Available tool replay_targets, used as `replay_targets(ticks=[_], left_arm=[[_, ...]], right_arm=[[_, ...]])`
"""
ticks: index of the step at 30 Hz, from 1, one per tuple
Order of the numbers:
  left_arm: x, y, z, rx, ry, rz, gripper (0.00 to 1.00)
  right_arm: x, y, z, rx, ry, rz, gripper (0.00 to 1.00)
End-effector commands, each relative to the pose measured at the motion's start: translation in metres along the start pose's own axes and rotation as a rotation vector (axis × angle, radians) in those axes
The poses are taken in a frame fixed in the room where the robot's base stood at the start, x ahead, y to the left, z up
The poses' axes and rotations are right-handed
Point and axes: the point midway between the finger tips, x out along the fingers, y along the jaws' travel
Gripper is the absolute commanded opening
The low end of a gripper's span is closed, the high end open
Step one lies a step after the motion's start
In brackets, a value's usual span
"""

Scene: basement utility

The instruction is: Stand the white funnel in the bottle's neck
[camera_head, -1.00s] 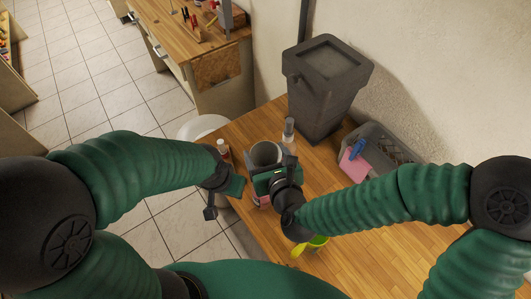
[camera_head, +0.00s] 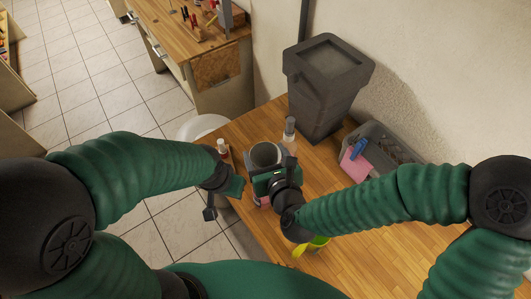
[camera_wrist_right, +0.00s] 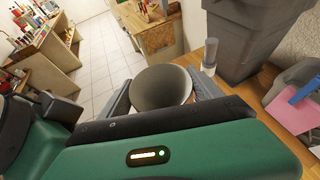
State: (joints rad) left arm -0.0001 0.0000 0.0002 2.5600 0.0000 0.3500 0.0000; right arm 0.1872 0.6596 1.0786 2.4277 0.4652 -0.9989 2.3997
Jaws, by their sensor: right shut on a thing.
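The white funnel (camera_head: 265,154), shaded grey inside, is held wide mouth up between the fingers of my right gripper (camera_head: 268,170). In the right wrist view the funnel (camera_wrist_right: 162,88) sits between the two fingers of the right gripper (camera_wrist_right: 165,92). Its spout is hidden, so I cannot tell whether it is in a neck. A pinkish thing (camera_head: 262,201) shows partly below the right gripper; I cannot tell whether it is the bottle. My left gripper (camera_head: 224,200) is open and empty by the table's left edge.
A dark bin (camera_head: 325,85) and a grey basket (camera_head: 398,150) with a pink cloth (camera_head: 354,166) stand behind. A yellow-green item (camera_head: 310,246) lies in front. The right of the wooden table (camera_head: 390,240) is clear.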

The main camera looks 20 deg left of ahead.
Motion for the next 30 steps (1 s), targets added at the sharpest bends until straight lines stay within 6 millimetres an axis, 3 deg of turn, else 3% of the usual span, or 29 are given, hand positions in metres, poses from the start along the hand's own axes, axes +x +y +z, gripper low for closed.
replay_targets(ticks=[30], left_arm=[[0.014,0.000,0.003,0.000,0.000,0.000,0.36]], right_arm=[[0.006,0.000,-0.014,0.000,-0.001,0.000,0.28]])
